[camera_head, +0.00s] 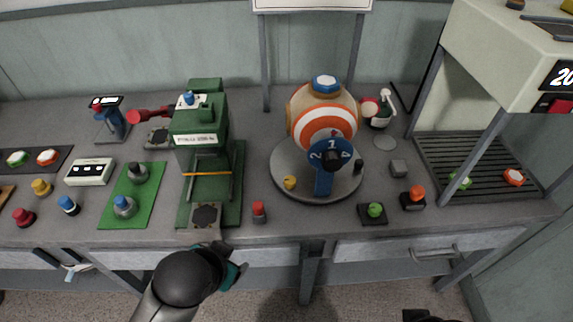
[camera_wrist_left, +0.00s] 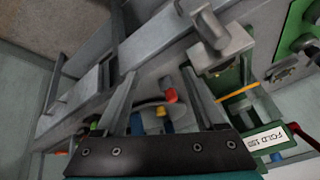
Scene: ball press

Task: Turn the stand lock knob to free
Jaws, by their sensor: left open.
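A round grey stand (camera_head: 277,186) holds an orange, white and tan ball (camera_head: 308,108). A blue numbered plate (camera_head: 323,182) with a black knob (camera_head: 331,158) stands at its front. A small yellow knob (camera_head: 290,182) sits on the stand's front left. I cannot tell which knob is the stand lock. My left gripper (camera_head: 236,272) is low in front of the table edge, apart from the stand. In the left wrist view its fingers (camera_wrist_left: 160,74) are spread and empty. A yellow knob (camera_wrist_left: 161,111) and blue part show beyond them.
A green press (camera_head: 199,140) stands left of the stand, with a red-topped knob (camera_head: 259,212) between them near the front edge. A drawer handle (camera_head: 432,253) juts out below the table edge.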

